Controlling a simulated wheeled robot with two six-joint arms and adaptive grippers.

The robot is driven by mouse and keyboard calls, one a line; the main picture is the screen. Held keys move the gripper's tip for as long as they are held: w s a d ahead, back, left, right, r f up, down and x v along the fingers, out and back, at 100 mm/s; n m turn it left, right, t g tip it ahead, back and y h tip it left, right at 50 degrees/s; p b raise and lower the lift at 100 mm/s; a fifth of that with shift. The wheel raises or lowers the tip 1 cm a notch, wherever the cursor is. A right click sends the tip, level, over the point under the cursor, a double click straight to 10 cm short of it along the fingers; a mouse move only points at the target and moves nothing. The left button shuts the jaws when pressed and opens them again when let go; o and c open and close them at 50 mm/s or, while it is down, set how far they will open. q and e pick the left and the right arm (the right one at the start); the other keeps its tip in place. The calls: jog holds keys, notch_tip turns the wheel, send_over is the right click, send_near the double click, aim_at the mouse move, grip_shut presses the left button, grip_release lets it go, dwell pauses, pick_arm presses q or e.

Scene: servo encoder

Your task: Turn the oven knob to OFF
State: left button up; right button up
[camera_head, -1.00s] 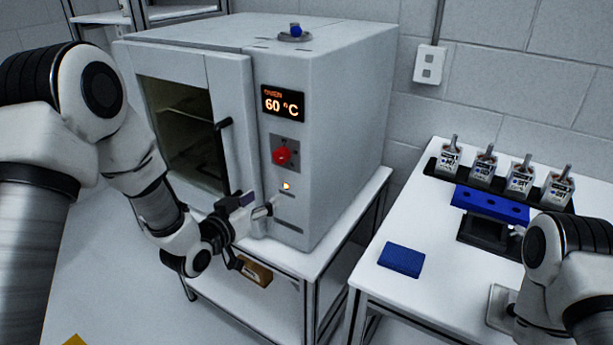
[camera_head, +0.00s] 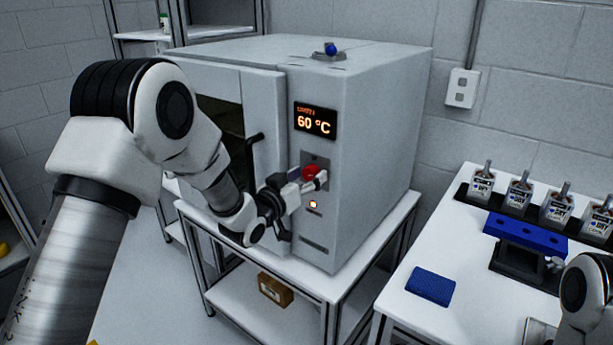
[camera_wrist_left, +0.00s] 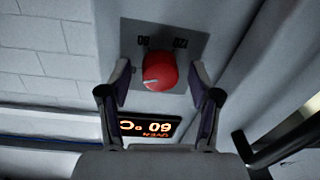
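The red oven knob (camera_head: 311,172) sits on a grey plate on the oven's front panel, below the lit display (camera_head: 315,121) reading 60 °C. In the left wrist view the knob (camera_wrist_left: 160,71) shows a pale pointer mark toward its left side, and the plate's labels appear upside down. My left gripper (camera_head: 308,183) is at the knob in the head view. In the wrist view its fingers (camera_wrist_left: 160,88) are open, one on each side of the knob, with gaps visible. I cannot tell how deep the fingertips reach. My right gripper is out of view; only part of that arm shows.
The oven (camera_head: 380,130) stands on a white cart with a small brown box (camera_head: 275,290) on its lower shelf. The oven door handle (camera_head: 254,160) is left of the knob. At right, a white table (camera_head: 400,310) holds a blue pad (camera_head: 431,286), a blue block (camera_head: 525,234) and several bottles.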

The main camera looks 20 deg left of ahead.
pick_arm(q)
jog(key=c, duration=1)
jog(key=shift+n, duration=0.4)
jog(key=n+p, duration=0.2)
jog(key=n, duration=0.4)
jog(key=shift+r, duration=0.2)
jog(key=n+p, duration=0.1)
jog(key=n, duration=0.3)
jog(key=shift+p, duration=0.35)
jog(key=shift+n+g+p, duration=0.35)
jog(key=shift+n+g, duration=0.05)
jog(key=shift+n, duration=0.9)
jog(key=o, duration=1.1)
jog(key=shift+w+f, duration=0.1)
